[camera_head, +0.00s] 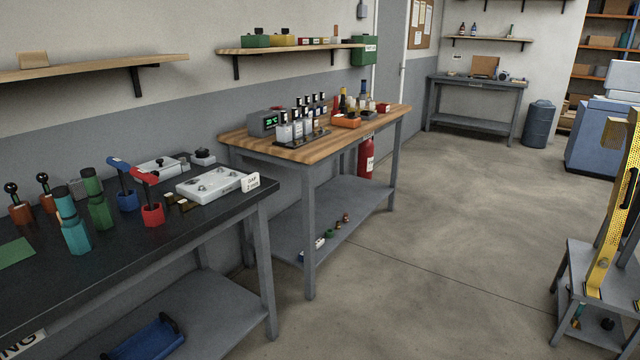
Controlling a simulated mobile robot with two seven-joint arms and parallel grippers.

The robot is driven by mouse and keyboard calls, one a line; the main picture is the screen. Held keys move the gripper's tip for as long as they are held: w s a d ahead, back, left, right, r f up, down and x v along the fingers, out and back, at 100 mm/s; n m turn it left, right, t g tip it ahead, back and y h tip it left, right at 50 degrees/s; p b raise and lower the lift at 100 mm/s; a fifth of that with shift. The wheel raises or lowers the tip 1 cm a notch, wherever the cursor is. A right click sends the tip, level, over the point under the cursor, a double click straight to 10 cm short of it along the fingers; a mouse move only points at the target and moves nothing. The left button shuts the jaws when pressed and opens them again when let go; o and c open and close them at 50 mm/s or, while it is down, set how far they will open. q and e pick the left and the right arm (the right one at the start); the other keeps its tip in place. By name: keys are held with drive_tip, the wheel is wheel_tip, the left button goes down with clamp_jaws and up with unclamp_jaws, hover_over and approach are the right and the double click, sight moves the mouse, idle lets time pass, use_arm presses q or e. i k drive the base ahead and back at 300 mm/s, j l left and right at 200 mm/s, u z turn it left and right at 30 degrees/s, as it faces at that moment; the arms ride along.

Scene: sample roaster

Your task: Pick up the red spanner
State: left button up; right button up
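No thing in view is plainly a red spanner. A red-headed tool (144,177) with a dark shaft stands upright in a red block-shaped holder (152,215) on the dark bench at the left; I cannot tell whether it is the spanner. A similar blue-headed tool (119,164) stands in a blue holder (128,200) just behind it. Small red items also lie on the wooden-topped table, too small to make out. Neither of my grippers is in view.
The dark bench (200,212) also holds green and teal bottle-like items (76,236) and a pale tray (212,186). A wooden-topped table (290,152) stands beyond it. A yellow perforated upright (612,215) stands by a grey stand at right. The middle floor is clear.

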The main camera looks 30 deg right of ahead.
sight(147, 178)
drive_tip(key=z, duration=0.45)
drive_tip(key=i+u, duration=0.45)
drive_tip(key=i, duration=1.2)
